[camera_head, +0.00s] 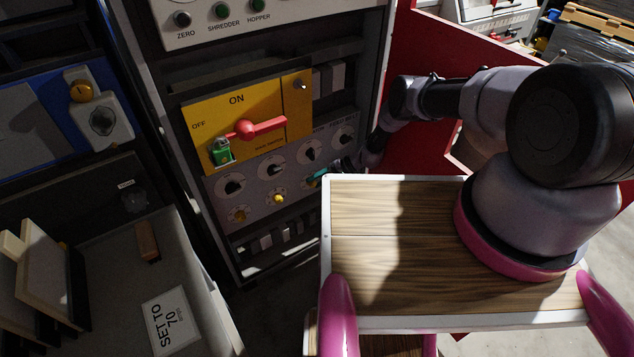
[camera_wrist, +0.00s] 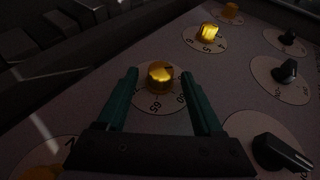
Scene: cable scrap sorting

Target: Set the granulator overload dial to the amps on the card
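The card (camera_head: 170,320) lies on a grey surface at lower left in the head view and reads "SET TO 70"; smaller print is hard to read. In the wrist view, a yellow knob (camera_wrist: 160,77) sits on a pale round dial with printed numbers, one reading 65; its exact setting is unclear. My gripper (camera_wrist: 159,76) has teal fingers open on either side of this knob, with visible gaps. In the head view, my gripper (camera_head: 318,177) is at the right end of the lower dial row and hides that dial. I cannot read a name on it.
Neighbouring yellow knobs (camera_wrist: 210,32) and black knobs (camera_wrist: 287,72) stand close by. Above the dials is a yellow main switch panel (camera_head: 200,112) with a red handle (camera_head: 260,127) and green padlock (camera_head: 222,154). A red panel (camera_head: 440,40) stands behind my arm.

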